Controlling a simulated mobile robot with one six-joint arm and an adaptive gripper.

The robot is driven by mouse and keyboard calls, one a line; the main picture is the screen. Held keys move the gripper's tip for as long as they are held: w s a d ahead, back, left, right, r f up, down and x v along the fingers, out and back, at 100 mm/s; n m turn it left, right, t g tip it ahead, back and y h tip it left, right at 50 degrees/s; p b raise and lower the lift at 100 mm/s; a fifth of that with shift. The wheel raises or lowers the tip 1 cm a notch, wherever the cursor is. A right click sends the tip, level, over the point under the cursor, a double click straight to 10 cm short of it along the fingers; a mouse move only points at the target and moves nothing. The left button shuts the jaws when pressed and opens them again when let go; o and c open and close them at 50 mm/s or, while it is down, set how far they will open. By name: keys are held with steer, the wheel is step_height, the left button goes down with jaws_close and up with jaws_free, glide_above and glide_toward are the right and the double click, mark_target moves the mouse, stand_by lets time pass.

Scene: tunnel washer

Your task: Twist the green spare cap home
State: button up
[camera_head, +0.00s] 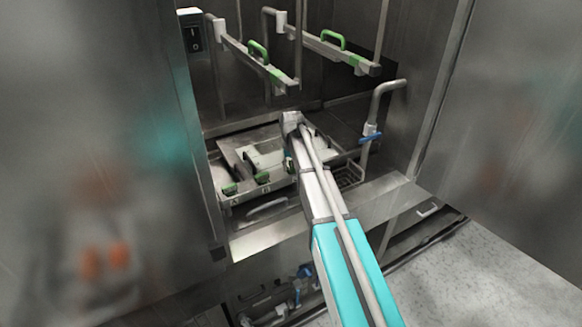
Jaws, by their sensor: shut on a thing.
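Two small green caps or knobs sit at the front of the metal rack low in the washer: a left one (230,188) and a right one (262,177). I cannot tell which, if either, is the spare cap. My arm reaches from the lower right into the open chamber, and its far joint is above the right side of the rack. My gripper's fingers cannot be made out; they seem hidden behind my arm or among the pale parts over the rack. What they touch is hidden too.
Two upper rails with green handles, left (258,50) and right (333,38), hang above the rack. A pipe with a blue lever (370,138) stands right of my arm. Steel walls close in both sides. A metal sill (265,238) crosses the front. Speckled floor (480,270) is clear at lower right.

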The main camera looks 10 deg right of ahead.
steer(key=m, duration=0.4)
steer(key=shift+m, duration=0.8)
steer(key=shift+s, duration=0.1)
steer(key=shift+m, duration=1.2)
steer(key=m, duration=0.4)
steer(key=shift+s+f, duration=0.1)
steer(key=shift+s, duration=0.05)
steer(key=shift+a+m, duration=0.1)
steer(key=shift+m, duration=1)
steer(key=shift+m+b, duration=0.3)
steer(key=shift+m, duration=0.3)
